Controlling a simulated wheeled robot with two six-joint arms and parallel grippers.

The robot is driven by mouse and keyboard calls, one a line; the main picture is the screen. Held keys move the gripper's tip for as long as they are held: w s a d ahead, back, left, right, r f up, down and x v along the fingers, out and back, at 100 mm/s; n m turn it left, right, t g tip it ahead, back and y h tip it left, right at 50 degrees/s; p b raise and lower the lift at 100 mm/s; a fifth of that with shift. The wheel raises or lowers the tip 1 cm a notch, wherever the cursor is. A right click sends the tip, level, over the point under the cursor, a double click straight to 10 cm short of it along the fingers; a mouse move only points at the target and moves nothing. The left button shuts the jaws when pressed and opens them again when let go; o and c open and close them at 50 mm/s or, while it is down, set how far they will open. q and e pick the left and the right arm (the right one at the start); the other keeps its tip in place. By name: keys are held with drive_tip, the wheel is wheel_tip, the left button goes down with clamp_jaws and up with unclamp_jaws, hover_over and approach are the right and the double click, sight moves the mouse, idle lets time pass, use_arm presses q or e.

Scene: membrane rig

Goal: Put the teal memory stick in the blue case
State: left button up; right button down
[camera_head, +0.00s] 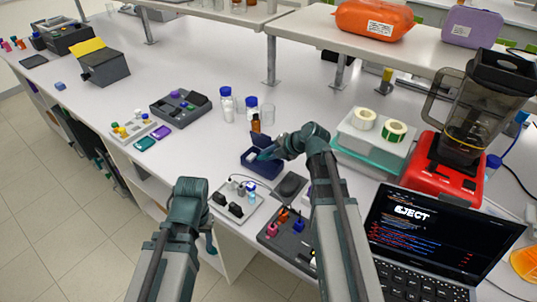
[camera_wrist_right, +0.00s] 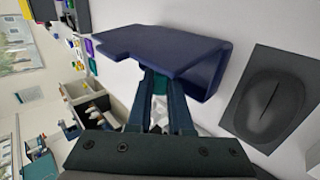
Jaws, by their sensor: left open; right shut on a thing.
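The blue case (camera_head: 250,168) stands open on the bench near the middle of the head view. In the right wrist view the case (camera_wrist_right: 165,45) fills the top, just beyond the fingertips. My right gripper (camera_head: 268,153) is at the case, its fingers overlapping it. In the wrist view the right gripper (camera_wrist_right: 160,95) is shut on a small teal piece, the teal memory stick (camera_wrist_right: 160,84), mostly hidden between the fingers. I cannot tell whether the stick is inside the case. My left gripper (camera_head: 211,243) is low at the bench's front edge, open and apart from everything.
A white tray (camera_head: 222,211) with black devices and a dark rack (camera_head: 272,238) with coloured sticks lie in front. A dark pad (camera_head: 289,186) is right of the case. Bottles, including a brown one (camera_head: 256,123), stand behind. A laptop (camera_head: 440,235) is at right.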

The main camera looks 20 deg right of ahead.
drive_tip(key=shift+f, duration=0.1)
drive_tip(key=shift+c, duration=1.8)
unclamp_jaws()
drive_tip(key=shift+a, duration=0.1)
drive_tip(key=shift+s+a+r+p, duration=0.45)
drive_tip(key=shift+a+r+p, duration=0.1)
drive_tip(key=shift+r+p, duration=0.25)
drive_tip(key=shift+s+a+r+p, duration=0.45)
drive_tip(key=shift+a+r+p, duration=0.1)
drive_tip(key=shift+r+p, duration=0.2)
wheel_tip(320, 180, up, 9)
drive_tip(key=s+a+p, duration=0.2)
drive_tip(key=p, duration=0.7)
drive_tip(key=shift+a, duration=0.2)
drive_tip(key=shift+w, duration=0.1)
